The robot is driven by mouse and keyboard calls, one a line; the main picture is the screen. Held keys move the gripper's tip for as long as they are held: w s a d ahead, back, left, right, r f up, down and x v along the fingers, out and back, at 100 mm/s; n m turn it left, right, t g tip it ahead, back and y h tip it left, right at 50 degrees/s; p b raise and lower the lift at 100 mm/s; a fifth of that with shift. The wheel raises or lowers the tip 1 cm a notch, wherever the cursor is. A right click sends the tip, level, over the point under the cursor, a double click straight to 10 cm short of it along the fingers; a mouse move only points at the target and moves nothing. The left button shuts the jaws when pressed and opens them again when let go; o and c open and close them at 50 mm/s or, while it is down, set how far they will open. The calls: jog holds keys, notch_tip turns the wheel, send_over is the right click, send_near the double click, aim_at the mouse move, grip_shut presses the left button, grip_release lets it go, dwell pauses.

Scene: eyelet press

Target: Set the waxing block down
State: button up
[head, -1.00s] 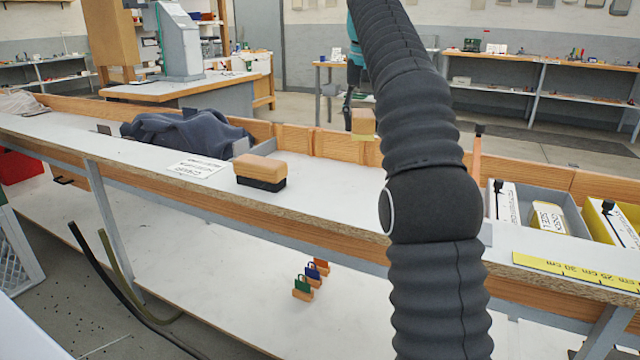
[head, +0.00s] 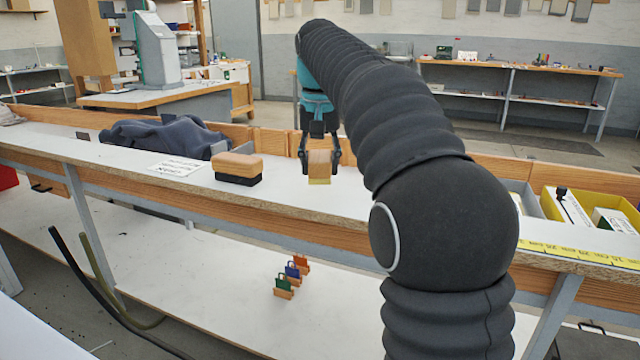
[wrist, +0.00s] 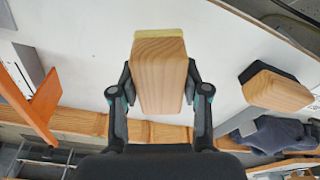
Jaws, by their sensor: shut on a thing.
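The waxing block, a pale wooden block (head: 320,161) with a yellow wax layer at its lower end, is between the fingers of my gripper (head: 321,170). My gripper points down over the white bench top and is shut on the block's sides. In the wrist view the block (wrist: 161,78) sits between both black fingers (wrist: 160,92), with the yellow layer at its far end. I cannot tell whether the wax end touches the bench or hangs just above it.
A wood-topped black brush (head: 238,168) stands left of the block, apart from it. A paper sign (head: 176,167) and dark cloth (head: 165,138) lie farther left. An orange upright piece (wrist: 38,104) shows in the wrist view. A yellow bin (head: 622,206) stands at right. Bench top around the block is clear.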

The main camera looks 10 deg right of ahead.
aim_at(319, 179)
jog(key=shift+f+b, duration=1.8)
jog(key=shift+b, duration=0.05)
jog(key=shift+f, duration=0.15)
jog(key=o, duration=1)
jog(key=r+p, duration=0.1)
jog(key=r, duration=0.3)
jog(key=s+r+p, duration=0.1)
jog(key=r+p, duration=0.1)
jog(key=r, duration=0.2)
jog(key=r+p, duration=0.1)
jog(key=r, duration=0.3)
jog(key=shift+s+a+p, duration=0.25)
jog(key=shift+p, duration=0.15)
jog(key=shift+r, duration=0.1)
jog(key=shift+s, duration=0.1)
